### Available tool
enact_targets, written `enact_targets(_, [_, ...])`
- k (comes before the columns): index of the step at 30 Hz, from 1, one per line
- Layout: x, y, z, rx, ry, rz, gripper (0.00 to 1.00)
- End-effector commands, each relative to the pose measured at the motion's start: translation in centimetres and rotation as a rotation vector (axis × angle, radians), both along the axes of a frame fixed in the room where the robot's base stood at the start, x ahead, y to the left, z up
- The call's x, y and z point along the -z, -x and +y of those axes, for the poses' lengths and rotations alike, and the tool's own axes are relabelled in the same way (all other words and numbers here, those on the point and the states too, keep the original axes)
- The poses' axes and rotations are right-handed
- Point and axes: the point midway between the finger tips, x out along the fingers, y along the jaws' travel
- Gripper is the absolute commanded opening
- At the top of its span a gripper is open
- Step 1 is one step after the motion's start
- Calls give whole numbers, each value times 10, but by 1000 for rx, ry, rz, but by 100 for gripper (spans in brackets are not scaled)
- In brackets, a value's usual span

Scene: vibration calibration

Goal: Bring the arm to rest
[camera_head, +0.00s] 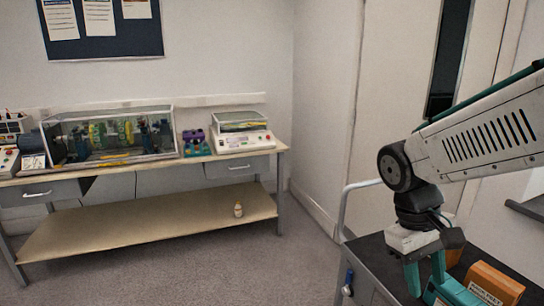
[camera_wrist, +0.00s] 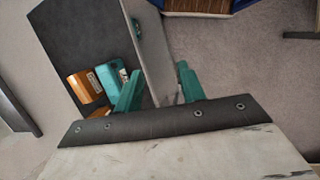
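My gripper (camera_head: 425,278) hangs from my arm at the right of the head view, above the dark-topped cart. Its two teal fingers point down. In the wrist view the fingers of my gripper (camera_wrist: 160,85) stand apart with nothing held between them; the gap shows the cart's edge and the floor. A teal item (camera_head: 454,291) is close beside the fingers on the cart, and it also shows in the wrist view (camera_wrist: 114,75). I cannot tell whether a finger touches it.
Orange boxes (camera_head: 492,284) lie on the dark cart top (camera_head: 372,254), which has a pale handrail (camera_head: 345,208). A workbench (camera_head: 245,153) at the left carries a clear-covered test rig (camera_head: 112,137) and instruments. The floor between is clear.

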Motion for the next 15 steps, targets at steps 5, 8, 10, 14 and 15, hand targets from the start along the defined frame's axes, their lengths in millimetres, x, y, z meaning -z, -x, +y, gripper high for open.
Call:
enact_targets(5, [-14,47,7,117,-105,-93,40])
enact_targets(8, [-18,69,10,168,-157,-145,40])
enact_targets(10, [-21,83,12,193,-188,-183,40])
enact_targets(14, [-29,102,12,223,-222,-255,40])
enact_targets(15, [-31,105,11,227,-225,-277,40])
